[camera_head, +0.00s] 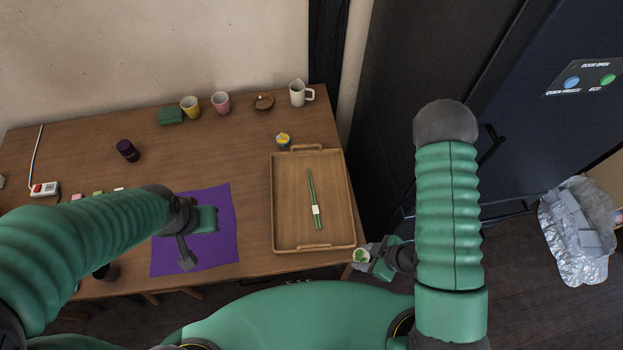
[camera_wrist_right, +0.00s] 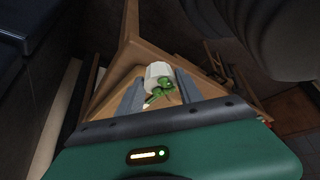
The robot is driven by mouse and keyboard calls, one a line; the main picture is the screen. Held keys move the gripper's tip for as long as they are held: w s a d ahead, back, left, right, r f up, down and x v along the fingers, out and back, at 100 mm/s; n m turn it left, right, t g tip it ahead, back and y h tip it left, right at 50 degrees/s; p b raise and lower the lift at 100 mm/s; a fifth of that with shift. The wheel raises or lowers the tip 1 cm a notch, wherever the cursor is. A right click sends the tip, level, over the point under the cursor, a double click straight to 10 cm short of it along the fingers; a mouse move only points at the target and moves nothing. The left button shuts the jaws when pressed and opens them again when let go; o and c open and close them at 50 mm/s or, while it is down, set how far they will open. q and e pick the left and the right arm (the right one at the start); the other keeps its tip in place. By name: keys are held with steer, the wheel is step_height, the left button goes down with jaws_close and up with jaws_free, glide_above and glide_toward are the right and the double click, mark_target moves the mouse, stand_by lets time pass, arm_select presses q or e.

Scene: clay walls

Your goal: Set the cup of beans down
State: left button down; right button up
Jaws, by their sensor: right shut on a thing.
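The cup of beans (camera_head: 361,257) is a small white cup with green contents. My right gripper (camera_head: 366,262) is shut on it near the table's front right corner, just outside the tray's lower right corner. The right wrist view shows the white cup (camera_wrist_right: 158,70) between the two grey fingers, with green beans (camera_wrist_right: 160,91) at its opening. Whether its base touches anything is hidden. My left gripper (camera_head: 187,256) is over the purple cloth (camera_head: 222,232); its finger gap is not clear, and I see nothing held.
A wooden tray (camera_head: 289,218) holds a green bundle (camera_head: 313,200). A dark purple cup (camera_head: 128,150) is at the left. A dark cabinet (camera_head: 430,60) flanks the table (camera_head: 240,150). Bare wood lies between cloth and tray.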

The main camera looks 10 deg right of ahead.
steer(key=w+f+b, duration=0.1)
steer(key=b, duration=0.1)
steer(key=w+b, duration=0.1)
steer(key=b, duration=0.1)
steer(key=shift+w+a+f, duration=0.1)
steer(key=shift+w+f, duration=0.25)
steer(key=shift+w, duration=0.05)
steer(key=b, duration=0.1)
steer(key=w+b, duration=0.2)
steer(key=shift+a+r+t, duration=0.3)
steer(key=shift+a+r, duration=0.05)
steer(key=shift+a, duration=0.05)
steer(key=w+a, duration=0.1)
steer(key=w, duration=0.2)
steer(key=w+a+p, duration=0.1)
steer(key=w, duration=0.2)
steer(key=w+a, duration=0.1)
steer(key=w, duration=0.1)
steer(key=shift+w+a+f+p, duration=0.15)
steer(key=shift+w+a+p, duration=0.15)
steer(key=shift+w+p, duration=0.1)
steer(key=f, duration=0.3)
steer(key=shift+w+d+f+b, duration=0.1)
steer(key=shift+d+f+b, duration=0.1)
steer(key=shift+f+b, duration=0.15)
steer(key=shift+w, duration=0.1)
steer(key=o, duration=1.3)
steer(key=shift+a, duration=0.2)
